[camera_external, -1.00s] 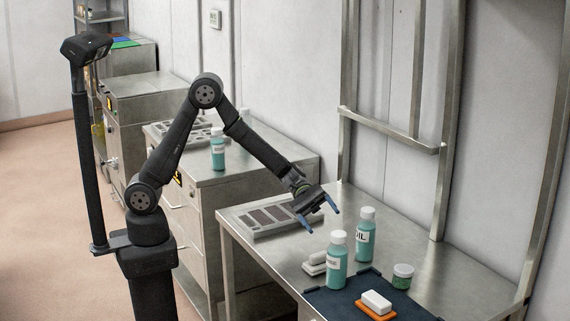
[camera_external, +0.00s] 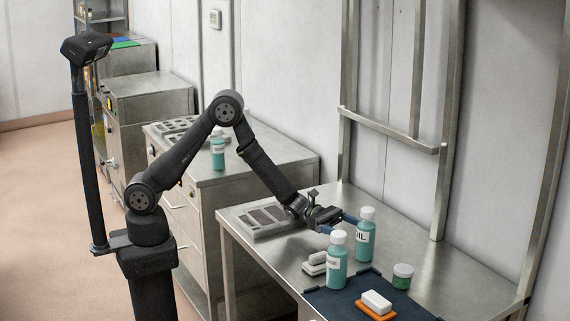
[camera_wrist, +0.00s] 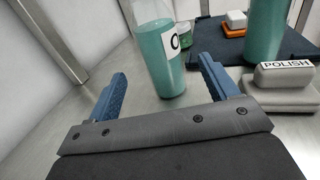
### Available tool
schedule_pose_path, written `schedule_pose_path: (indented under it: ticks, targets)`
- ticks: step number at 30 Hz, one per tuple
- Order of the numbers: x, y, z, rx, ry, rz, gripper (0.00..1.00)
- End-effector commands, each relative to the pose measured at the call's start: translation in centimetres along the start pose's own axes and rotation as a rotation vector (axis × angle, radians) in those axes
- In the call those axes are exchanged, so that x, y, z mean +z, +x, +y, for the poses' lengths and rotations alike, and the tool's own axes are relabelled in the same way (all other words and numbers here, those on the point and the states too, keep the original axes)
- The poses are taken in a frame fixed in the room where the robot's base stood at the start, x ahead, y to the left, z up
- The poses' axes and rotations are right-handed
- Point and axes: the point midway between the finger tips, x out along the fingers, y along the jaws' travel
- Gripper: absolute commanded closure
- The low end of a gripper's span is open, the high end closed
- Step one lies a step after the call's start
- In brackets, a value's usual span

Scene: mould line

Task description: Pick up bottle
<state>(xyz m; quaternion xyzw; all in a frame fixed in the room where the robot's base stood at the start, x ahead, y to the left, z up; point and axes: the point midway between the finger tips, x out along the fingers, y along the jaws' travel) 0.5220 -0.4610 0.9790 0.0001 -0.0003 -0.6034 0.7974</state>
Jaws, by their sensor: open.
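A teal bottle (camera_external: 365,238) with a white cap and a label ending in "IL" stands upright on the steel table. My gripper (camera_external: 341,223) is open, low and level, with its blue fingers pointing at this bottle. In the wrist view the bottle (camera_wrist: 158,58) stands ahead of the opening between the fingers (camera_wrist: 160,85), its top cut off by the frame. A second teal bottle (camera_external: 337,262) with a white cap stands nearer the front, at the dark mat; it also shows at the upper right of the wrist view (camera_wrist: 266,30). Nothing is held.
A white polish block (camera_external: 315,264) lies left of the front bottle. A dark mat (camera_external: 340,303) carries a white block on an orange base (camera_external: 377,303). A green jar (camera_external: 402,276) stands right. A grey mould tray (camera_external: 262,235) lies behind; another teal bottle (camera_external: 217,154) stands on the cabinet.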

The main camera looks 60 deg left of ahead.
Motion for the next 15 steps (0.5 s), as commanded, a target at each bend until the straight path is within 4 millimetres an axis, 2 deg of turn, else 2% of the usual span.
schedule_pose_path:
  ticks: [3,6,15]
  targets:
    - [0.0,2.5,-0.1,-0.004,0.002,0.000,0.21]
    - [0.0,3.9,0.0,-0.002,0.002,0.000,0.21]
    - [0.3,6.4,-0.1,-0.003,0.003,-0.001,0.21]
